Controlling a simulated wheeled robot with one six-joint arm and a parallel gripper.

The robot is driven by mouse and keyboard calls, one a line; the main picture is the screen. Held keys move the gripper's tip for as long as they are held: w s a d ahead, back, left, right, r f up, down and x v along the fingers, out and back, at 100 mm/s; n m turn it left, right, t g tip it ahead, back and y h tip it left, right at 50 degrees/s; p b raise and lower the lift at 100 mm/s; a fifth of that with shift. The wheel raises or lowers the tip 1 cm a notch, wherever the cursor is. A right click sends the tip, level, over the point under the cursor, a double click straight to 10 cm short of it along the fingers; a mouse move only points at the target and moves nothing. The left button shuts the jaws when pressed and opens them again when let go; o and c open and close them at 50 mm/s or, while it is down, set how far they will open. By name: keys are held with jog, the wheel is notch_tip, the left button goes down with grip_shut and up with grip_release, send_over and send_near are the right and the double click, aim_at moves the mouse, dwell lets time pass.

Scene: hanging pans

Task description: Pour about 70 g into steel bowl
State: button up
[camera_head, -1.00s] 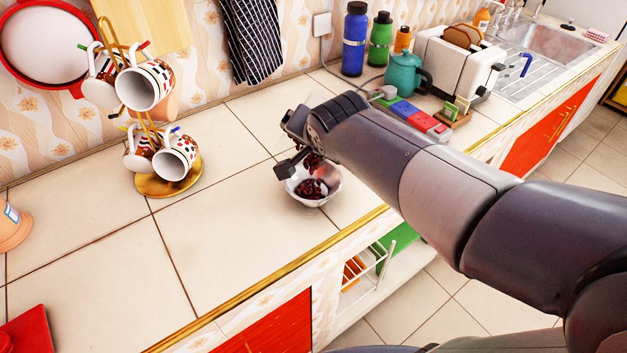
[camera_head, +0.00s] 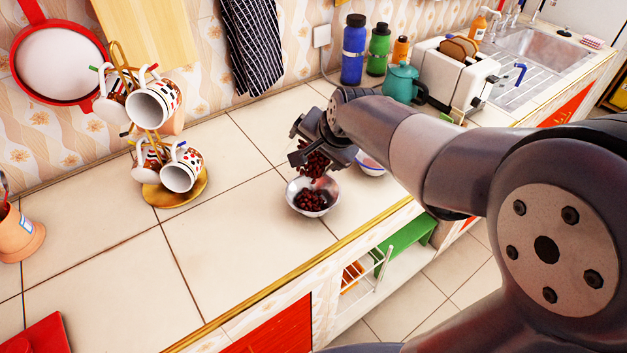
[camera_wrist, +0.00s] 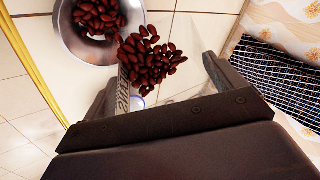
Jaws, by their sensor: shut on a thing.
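The steel bowl (camera_head: 326,206) stands on the counter with dark red beans (camera_head: 311,201) in it. In the wrist view the bowl (camera_wrist: 69,33) is at the upper left, with beans in it. My gripper (camera_head: 318,150) is above the bowl, on its far side. It is shut on what looks like a clear container, hard to make out; a strip with markings (camera_wrist: 123,92) shows between the fingers in the wrist view. A cluster of beans (camera_wrist: 150,62) shows there, beside and partly over the bowl's edge. In the head view this cluster (camera_head: 314,162) hangs just above the bowl.
A white bowl with a blue rim (camera_head: 371,167) stands right behind the arm. A mug tree (camera_head: 158,197) stands to the left, a terracotta pot (camera_head: 22,238) at the far left. A teal kettle (camera_head: 402,83) and toaster (camera_head: 452,78) are behind. The left counter is mostly clear.

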jog(key=shift+w, duration=0.1)
jog(key=shift+r, duration=0.2)
jog(key=w+g+p, duration=0.1)
jog(key=p, duration=0.1)
jog(key=w+d+m+g+y+p, duration=0.1)
jog(key=g+p, duration=0.1)
jog(key=shift+w+d+r+p, duration=0.1)
jog(key=shift+w+r+p, duration=0.1)
jog(key=shift+p, duration=0.1)
jog(key=w+d+f+m+g+y+p, duration=0.2)
jog(key=w+g+y+p, duration=0.3)
jog(key=g+p, duration=0.6)
jog(key=shift+w+d+f+m+y, duration=0.25)
jog(key=shift+f+m+y, duration=0.1)
jog(key=shift+m+y, duration=0.65)
notch_tip(320, 180, up, 7)
dwell(0.7)
jog(key=shift+s, duration=0.1)
